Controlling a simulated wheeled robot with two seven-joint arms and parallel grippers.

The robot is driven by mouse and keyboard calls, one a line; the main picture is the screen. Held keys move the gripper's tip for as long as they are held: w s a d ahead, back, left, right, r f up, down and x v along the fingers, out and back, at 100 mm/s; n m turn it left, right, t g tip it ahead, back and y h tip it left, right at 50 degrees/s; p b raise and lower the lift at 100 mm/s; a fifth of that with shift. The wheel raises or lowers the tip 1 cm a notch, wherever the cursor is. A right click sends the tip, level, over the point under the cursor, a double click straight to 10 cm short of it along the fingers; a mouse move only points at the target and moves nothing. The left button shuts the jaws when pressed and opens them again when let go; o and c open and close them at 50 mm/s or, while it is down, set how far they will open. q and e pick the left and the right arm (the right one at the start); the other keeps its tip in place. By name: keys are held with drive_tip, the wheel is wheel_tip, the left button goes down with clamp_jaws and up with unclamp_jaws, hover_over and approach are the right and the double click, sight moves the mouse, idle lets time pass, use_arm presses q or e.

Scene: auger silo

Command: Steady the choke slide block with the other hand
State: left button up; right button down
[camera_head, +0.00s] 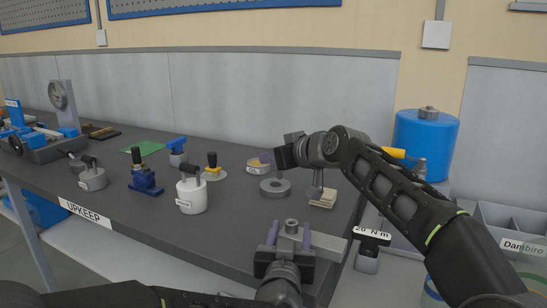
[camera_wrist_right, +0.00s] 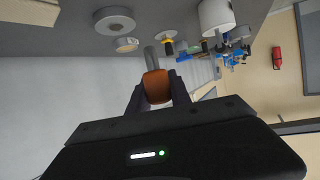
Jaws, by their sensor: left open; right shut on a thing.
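A grey block with a short round post (camera_head: 292,228), apparently the choke slide block, is at the table's front edge, with a flat grey plate reaching right. My left gripper (camera_head: 289,236) is open, its purple fingers on either side of the block; I cannot tell whether they touch it. My right gripper (camera_head: 268,158) is above the table behind it, pointing left. In the right wrist view this gripper (camera_wrist_right: 157,88) is shut on an orange handle (camera_wrist_right: 156,86) with a grey metal shaft pointing away. In the head view the held tool is mostly hidden.
A grey ring (camera_head: 275,187), a round tin (camera_head: 257,168) and a cream pad (camera_head: 323,198) lie nearby. A white pot (camera_head: 191,196) and a blue-based tool (camera_head: 145,181) stand left. A "20 N m" label (camera_head: 372,235) and grey bins (camera_head: 505,215) are right.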

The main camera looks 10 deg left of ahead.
use_arm(q)
drive_tip(key=s, duration=1.1)
drive_tip(key=shift+s+a, duration=0.15)
